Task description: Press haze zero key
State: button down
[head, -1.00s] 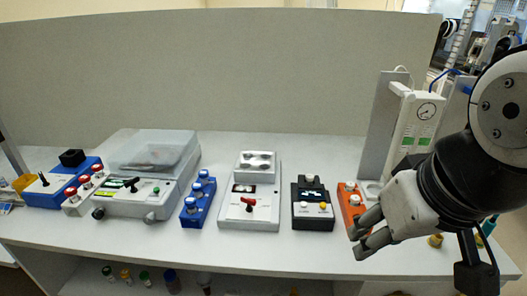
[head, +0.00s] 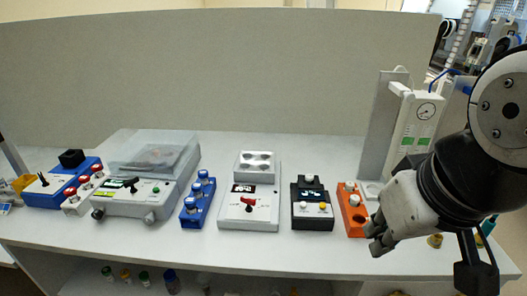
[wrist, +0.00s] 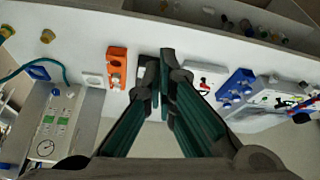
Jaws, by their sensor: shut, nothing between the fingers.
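My gripper (head: 376,236) is shut and empty, held above the bench at the right, in front of the orange unit; its fingers also show together in the wrist view (wrist: 161,90). In the wrist view the fingers partly cover the black unit. No label reading haze zero is legible, so I cannot tell which key bears that name.
The orange unit (head: 350,209) is partly hidden by my gripper. A tall white gauge unit (head: 412,125) stands behind. The front bench strip is clear.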

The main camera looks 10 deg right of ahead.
dwell(0.5)
jog(key=w+d+r+n+t+h+p, duration=0.1)
jog(key=w+d+n, duration=0.2)
jog(key=w, duration=0.2)
jog(key=w+d+r+n+h+p, duration=0.1)
jog(key=w+d+r+n+h, duration=0.1)
jog(key=w+d+n, duration=0.3)
jog(key=n+t+y+p, duration=0.35)
jog(key=n+y, duration=0.35)
jog(key=n, duration=1.7)
send_over(306, 203)
notch_tip(306, 203, down, 13)
jog(key=shift+r+g+p, duration=0.15)
jog(key=shift+g+p, duration=0.3)
notch_tip(306, 203, down, 9)
jog(key=b, duration=0.9)
